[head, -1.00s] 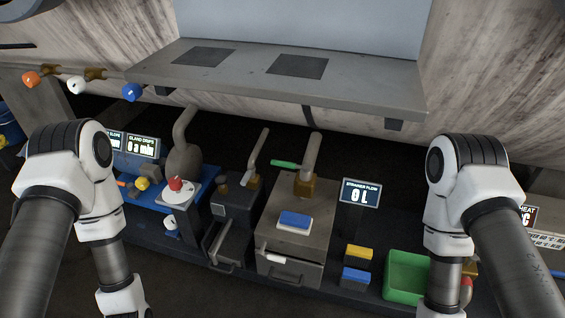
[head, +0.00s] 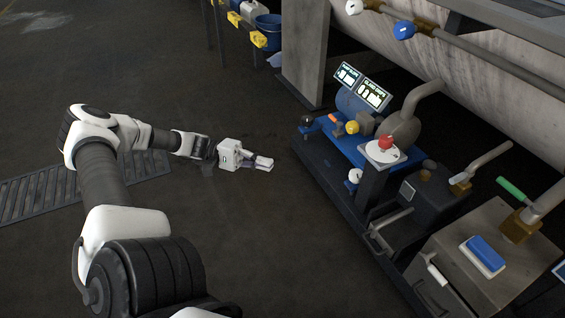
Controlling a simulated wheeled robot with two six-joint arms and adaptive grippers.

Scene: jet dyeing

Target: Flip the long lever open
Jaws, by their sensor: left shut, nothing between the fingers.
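Several handles show in the head view, and I cannot tell which one is the long lever. A green-handled lever (head: 512,189) sticks out from a brass valve (head: 520,226) at the right. A pale lever (head: 462,179) stands on a brass fitting on the dark box. A white-tipped handle (head: 436,272) is on the front of the grey box (head: 475,270). My left gripper (head: 264,163) is shut and empty, over the open floor to the left of the machines and apart from every handle. My right gripper is not in view.
A blue pump unit (head: 355,145) with two displays and a red knob (head: 386,141) stands nearest my left gripper. A concrete post (head: 305,50) and a blue bucket (head: 268,32) are behind. A floor grate (head: 40,195) lies at left. The floor between is clear.

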